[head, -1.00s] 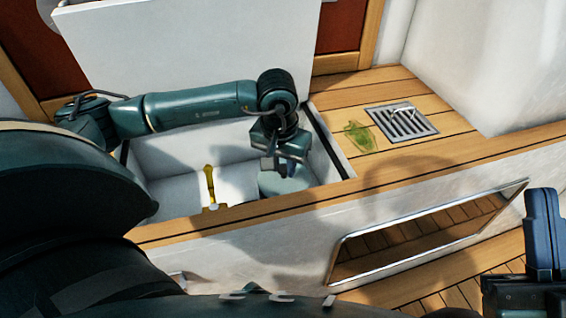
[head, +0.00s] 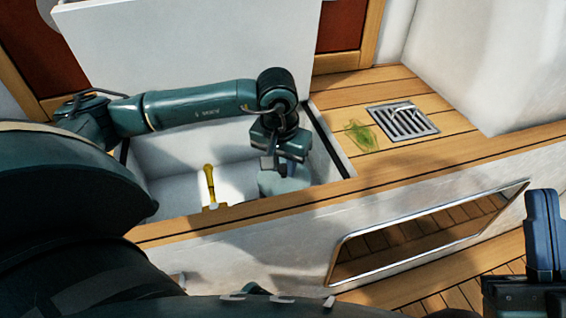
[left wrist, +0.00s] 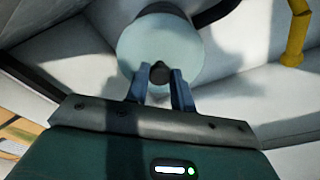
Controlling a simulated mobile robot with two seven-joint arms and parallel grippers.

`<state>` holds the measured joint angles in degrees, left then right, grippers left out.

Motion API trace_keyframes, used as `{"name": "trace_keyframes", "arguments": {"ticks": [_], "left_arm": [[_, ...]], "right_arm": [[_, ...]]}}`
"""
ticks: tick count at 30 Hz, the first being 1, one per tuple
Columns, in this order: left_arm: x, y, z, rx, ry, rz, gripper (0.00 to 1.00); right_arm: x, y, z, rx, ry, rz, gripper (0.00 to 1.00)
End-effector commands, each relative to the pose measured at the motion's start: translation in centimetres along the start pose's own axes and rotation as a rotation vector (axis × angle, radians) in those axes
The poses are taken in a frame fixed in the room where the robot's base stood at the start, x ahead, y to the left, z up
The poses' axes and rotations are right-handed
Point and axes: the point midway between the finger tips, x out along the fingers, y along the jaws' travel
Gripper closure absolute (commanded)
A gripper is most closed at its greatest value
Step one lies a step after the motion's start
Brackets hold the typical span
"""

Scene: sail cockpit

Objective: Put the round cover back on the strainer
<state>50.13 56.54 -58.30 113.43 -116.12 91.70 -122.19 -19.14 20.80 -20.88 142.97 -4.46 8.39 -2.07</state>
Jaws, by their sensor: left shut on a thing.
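The round cover (left wrist: 160,38) is a pale blue-green disc with a dark knob (left wrist: 159,73) in its middle. My left gripper (left wrist: 160,86) is shut on this knob, down inside the open white locker. In the head view the pale round shape (head: 284,183) shows under my left gripper (head: 282,158). The strainer body is hidden beneath the cover, so I cannot tell how the cover sits on it. My right gripper (head: 543,235) is at the right edge, with its fingers only partly in view.
A yellow-handled valve (head: 209,185) stands in the locker left of the cover; it also shows in the left wrist view (left wrist: 297,30). The raised white lid (head: 190,45) is behind. A metal grate (head: 402,121) and green weed (head: 361,136) lie on the wooden bench.

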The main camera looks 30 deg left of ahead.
Motion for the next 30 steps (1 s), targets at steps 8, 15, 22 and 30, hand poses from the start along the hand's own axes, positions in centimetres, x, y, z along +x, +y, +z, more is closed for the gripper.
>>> {"name": "trace_keyframes", "arguments": {"ticks": [8, 15, 22, 30], "left_arm": [[0.06, -0.01, -0.01, 0.000, 0.001, 0.000, 0.99], [0.32, -0.01, 0.01, 0.000, 0.001, 0.000, 0.99], [0.29, -0.01, 0.02, 0.000, 0.001, 0.000, 0.99], [0.33, -0.01, 0.02, 0.000, 0.001, 0.000, 0.99]], "right_arm": [[-0.06, -0.02, 0.09, 0.000, 0.000, 0.000, 1.00], [-0.22, 0.00, -0.04, -0.003, 0.009, 0.002, 1.00], [-0.20, 0.02, -0.09, -0.003, 0.010, 0.003, 1.00], [-0.45, -0.36, 0.72, 0.003, -0.009, -0.005, 1.00]]}}
